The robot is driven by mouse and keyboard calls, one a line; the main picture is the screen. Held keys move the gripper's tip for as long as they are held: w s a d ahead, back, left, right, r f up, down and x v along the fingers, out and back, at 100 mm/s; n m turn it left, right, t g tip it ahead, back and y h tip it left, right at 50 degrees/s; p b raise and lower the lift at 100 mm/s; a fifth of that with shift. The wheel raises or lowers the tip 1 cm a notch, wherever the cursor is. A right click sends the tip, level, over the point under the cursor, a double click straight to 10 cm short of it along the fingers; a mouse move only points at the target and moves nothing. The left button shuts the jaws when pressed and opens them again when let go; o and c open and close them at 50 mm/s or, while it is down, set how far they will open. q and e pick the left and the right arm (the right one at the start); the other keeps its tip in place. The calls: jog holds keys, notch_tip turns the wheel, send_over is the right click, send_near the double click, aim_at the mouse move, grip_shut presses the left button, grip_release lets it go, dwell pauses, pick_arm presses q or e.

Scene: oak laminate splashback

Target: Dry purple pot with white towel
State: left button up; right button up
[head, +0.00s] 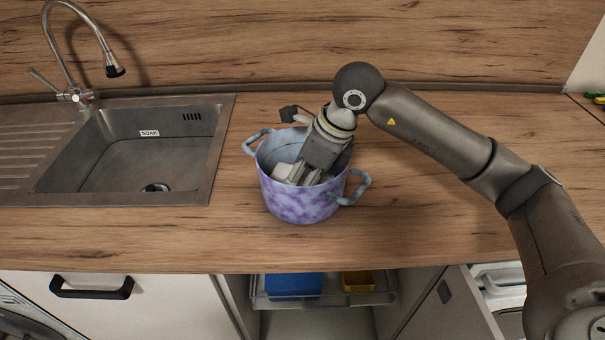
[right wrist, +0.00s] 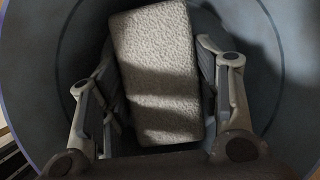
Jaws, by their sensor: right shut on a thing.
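The purple pot (head: 300,205) is mottled, with two blue-grey handles, and stands upright on the wooden counter to the right of the sink. My right gripper (head: 303,174) reaches down into the pot, with its fingers inside the rim. It is shut on the white towel (head: 283,172), a small folded block low in the pot. In the right wrist view the towel (right wrist: 158,72) sits between the two fingers, with the pot's grey-blue inner wall (right wrist: 275,70) around it. I cannot tell whether the towel touches the pot's floor. My left gripper is not in view.
A steel sink (head: 125,165) with a label reading "SOAK" and a tap (head: 75,95) are at the left. Below the counter, an open cabinet holds a rack with a blue box (head: 293,285) and a yellow box (head: 358,281). The counter right of the pot is clear beneath my arm.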

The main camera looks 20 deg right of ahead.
jog(key=shift+s+a, duration=0.4)
jog(key=shift+s, duration=0.1)
jog(key=shift+w+d+b, duration=0.35)
jog(key=shift+w+d, duration=0.4)
jog(key=shift+w, duration=0.25)
jog(key=shift+s, duration=0.1)
jog(key=shift+s+a, duration=0.7)
jog(key=shift+s, duration=0.25)
jog(key=shift+w+d+f+b, duration=0.1)
jog(key=shift+w+d+b, duration=0.35)
jog(key=shift+w+d, duration=0.45)
jog(key=shift+w+a, duration=0.1)
jog(key=shift+a, duration=0.05)
